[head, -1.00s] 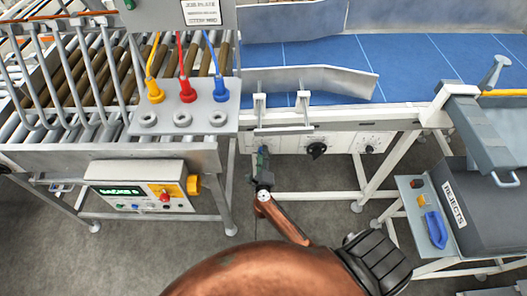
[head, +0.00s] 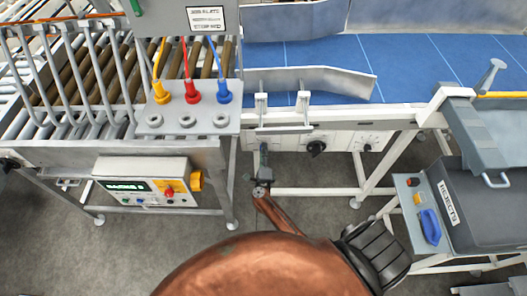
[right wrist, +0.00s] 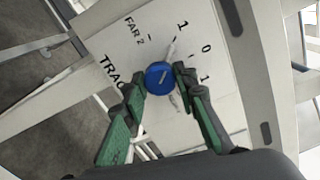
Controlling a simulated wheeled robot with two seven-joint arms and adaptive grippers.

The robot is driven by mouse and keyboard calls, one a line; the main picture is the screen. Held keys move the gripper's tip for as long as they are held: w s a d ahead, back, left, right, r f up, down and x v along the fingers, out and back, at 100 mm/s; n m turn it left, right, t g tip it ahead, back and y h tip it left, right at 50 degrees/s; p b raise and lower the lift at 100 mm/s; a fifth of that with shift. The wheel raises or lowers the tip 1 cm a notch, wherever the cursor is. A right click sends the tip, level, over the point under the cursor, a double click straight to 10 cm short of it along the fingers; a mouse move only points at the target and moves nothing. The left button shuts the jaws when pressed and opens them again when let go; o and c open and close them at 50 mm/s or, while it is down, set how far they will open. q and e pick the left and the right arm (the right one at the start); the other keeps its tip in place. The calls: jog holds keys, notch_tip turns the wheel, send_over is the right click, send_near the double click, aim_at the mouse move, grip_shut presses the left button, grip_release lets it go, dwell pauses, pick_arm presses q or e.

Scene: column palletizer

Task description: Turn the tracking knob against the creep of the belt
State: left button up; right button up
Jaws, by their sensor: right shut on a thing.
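The blue tracking knob (right wrist: 158,77) sits on a white panel (right wrist: 120,62) in the right wrist view, beside printed figures "1 0 1" and lettering that begins "TRAC". The blue belt (head: 420,62) runs across the upper right. My left gripper is out of view.
A control box (head: 145,183) hangs at left. A grey rejects bin (head: 480,195) stands at right. White frame legs stand below the belt.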

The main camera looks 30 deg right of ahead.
jog(key=o, duration=1.2)
jog(key=shift+c, duration=0.2)
jog(key=shift+s, duration=0.1)
jog(key=v, duration=1.1)
jog(key=shift+s+a, duration=0.2)
jog(key=shift+s, duration=0.15)
